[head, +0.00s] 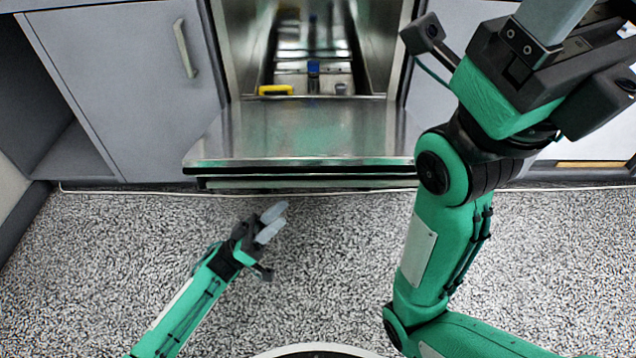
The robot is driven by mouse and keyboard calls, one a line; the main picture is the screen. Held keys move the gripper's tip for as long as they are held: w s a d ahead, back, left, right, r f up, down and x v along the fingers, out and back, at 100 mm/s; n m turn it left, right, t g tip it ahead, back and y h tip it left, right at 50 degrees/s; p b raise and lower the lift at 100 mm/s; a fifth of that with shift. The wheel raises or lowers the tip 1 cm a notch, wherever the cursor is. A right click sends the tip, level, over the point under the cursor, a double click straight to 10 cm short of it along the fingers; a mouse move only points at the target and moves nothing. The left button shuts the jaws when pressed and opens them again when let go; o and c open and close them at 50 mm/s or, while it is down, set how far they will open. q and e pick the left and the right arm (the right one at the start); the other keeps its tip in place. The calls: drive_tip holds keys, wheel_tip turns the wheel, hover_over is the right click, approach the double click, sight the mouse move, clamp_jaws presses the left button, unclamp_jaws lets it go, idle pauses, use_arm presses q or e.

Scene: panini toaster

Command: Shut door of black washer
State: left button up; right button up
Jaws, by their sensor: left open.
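The washer door (300,135) is folded down flat, a shiny metal panel with a dark front edge, low over the floor. Behind it the washer interior (330,50) is open, with a rack inside. My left gripper (274,222) is open and empty, its grey fingers in front of and below the door's front edge, apart from it in the picture. My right gripper (560,18) is at the top right, partly cut off by the frame edge; its finger gap does not show clearly. My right arm covers the area near the door's right corner.
Grey cabinets flank the washer, one with a handle (185,48) at left. A yellow item (275,90) and a blue item (313,68) show inside the washer. The speckled carpet (330,265) in front is clear.

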sight(314, 184)
use_arm(q)
drive_tip(key=b+x, duration=0.3)
drive_tip(key=x, duration=0.7)
drive_tip(key=shift+f+b, duration=0.1)
drive_tip(key=shift+b, duration=0.2)
drive_tip(key=shift+w+d+r, duration=0.15)
drive_tip(key=shift+d+r, duration=0.25)
drive_tip(key=shift+r, duration=0.05)
drive_tip(key=shift+d+r, duration=0.1)
drive_tip(key=shift+r, duration=0.05)
drive_tip(key=shift+c, duration=0.4)
clamp_jaws()
